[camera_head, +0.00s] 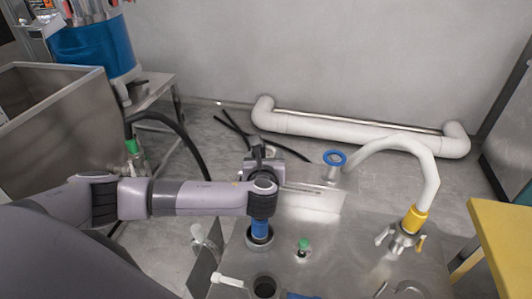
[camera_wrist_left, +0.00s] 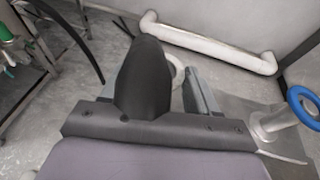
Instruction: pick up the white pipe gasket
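The white pipe gasket (camera_wrist_left: 178,69) shows in the left wrist view as a pale ring in the gap between my left gripper's fingers. The dark left finger hides part of it. My left gripper (camera_wrist_left: 172,80) has its fingers apart; I cannot tell whether either touches the ring. In the head view my left gripper (camera_head: 262,158) is over the far left edge of the metal table, and I cannot make out the gasket there. My right gripper is in neither view.
A blue ring (camera_head: 335,158) tops a pale stub right of my gripper. A curved white pipe with a yellow collar (camera_head: 414,218) stands on the metal table (camera_head: 335,235). A green-topped part (camera_head: 303,245) stands nearer. A large white pipe (camera_head: 350,132) lies along the wall.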

